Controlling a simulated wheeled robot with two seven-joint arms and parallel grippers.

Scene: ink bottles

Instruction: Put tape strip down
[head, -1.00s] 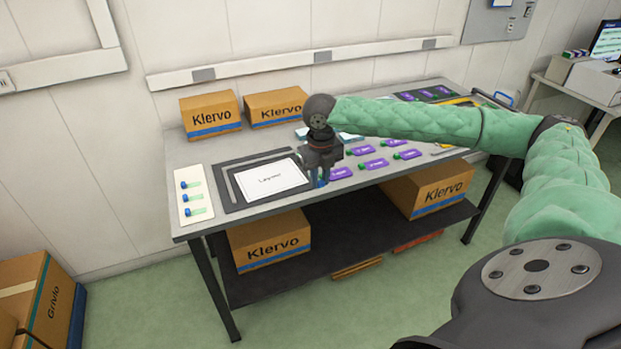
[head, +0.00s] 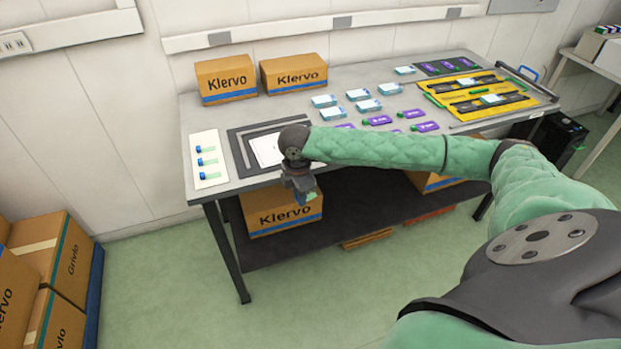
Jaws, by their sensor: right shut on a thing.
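My right gripper (head: 305,198) points down and is shut on a small blue-green piece (head: 310,195), which looks like a tape strip and is partly hidden by the fingers. In the picture it overlaps the table's front edge and the box below; its height cannot be told. A white card (head: 210,179) at the table's left end bears three blue-green strips (head: 207,161) in a column. My left gripper is not in view.
A dark-framed layout sheet (head: 262,150) lies right of the card, partly hidden by my arm. Purple pieces (head: 377,120), pale blue boxes (head: 359,95) and a yellow tray (head: 480,103) lie further right on the grey table. Klervo boxes (head: 225,80) stand at the back.

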